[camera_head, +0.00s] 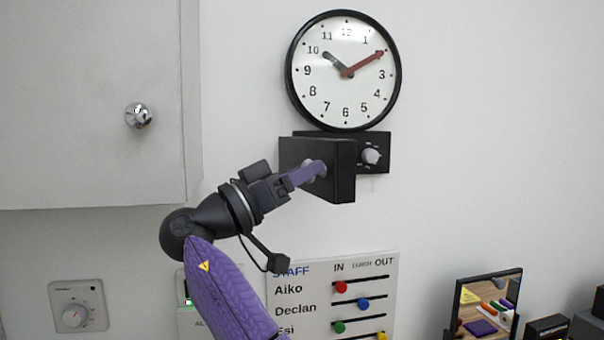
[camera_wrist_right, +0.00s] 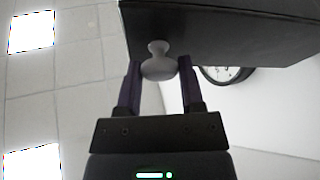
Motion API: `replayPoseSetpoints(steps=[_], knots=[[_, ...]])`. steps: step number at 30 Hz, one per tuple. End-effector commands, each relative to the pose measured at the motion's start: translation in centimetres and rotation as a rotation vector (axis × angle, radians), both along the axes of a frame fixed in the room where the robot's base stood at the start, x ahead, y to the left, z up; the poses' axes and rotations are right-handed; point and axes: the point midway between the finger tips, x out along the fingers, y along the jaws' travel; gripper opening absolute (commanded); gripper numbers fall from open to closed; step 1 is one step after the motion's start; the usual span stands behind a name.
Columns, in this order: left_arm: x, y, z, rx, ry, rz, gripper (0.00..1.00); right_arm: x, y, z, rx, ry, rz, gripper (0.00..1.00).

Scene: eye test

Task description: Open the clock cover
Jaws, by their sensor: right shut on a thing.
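The round wall clock (camera_head: 345,70) has a black rim, a short dark hand and a long red hand. Under it, a black clock cover (camera_head: 342,178) stands out from a black wall plate (camera_head: 384,140), leaving a grey dial (camera_head: 372,156) on the plate exposed at right. The cover also shows in the right wrist view (camera_wrist_right: 215,30), with a pale round knob (camera_wrist_right: 158,68) on it. My right gripper (camera_head: 316,170) is shut on this knob, a purple finger on either side in the wrist view (camera_wrist_right: 159,72). My left gripper is out of view.
A grey cabinet door with a shiny knob (camera_head: 138,115) is at left. A thermostat dial (camera_head: 75,315) is at lower left. A staff board (camera_head: 300,300) with coloured sliders hangs below the cover. The wall right of the clock is clear.

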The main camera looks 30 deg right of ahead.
Motion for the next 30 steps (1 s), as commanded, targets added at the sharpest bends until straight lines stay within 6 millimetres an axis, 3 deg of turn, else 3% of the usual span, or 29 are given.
replayPoseSetpoints(steps=[3, 4, 9, 19, 30], knots=[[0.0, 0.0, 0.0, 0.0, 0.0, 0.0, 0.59, 0.0, 0.0, 0.1, -0.002, -0.002, 0.001, 0.0], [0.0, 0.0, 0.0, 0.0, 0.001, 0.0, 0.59, 0.0, 0.0, 0.1, -0.002, -0.002, 0.001, 0.51], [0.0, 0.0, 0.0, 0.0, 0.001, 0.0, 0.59, 0.0, 0.0, 0.1, -0.001, -0.002, 0.001, 0.85], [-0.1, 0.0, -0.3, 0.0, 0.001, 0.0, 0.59, 0.1, 0.7, -0.4, 0.0, 0.0, 0.002, 0.85], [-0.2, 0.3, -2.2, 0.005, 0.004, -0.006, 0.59, 0.7, 8.4, -3.4, -0.001, 0.001, 0.002, 0.85]])
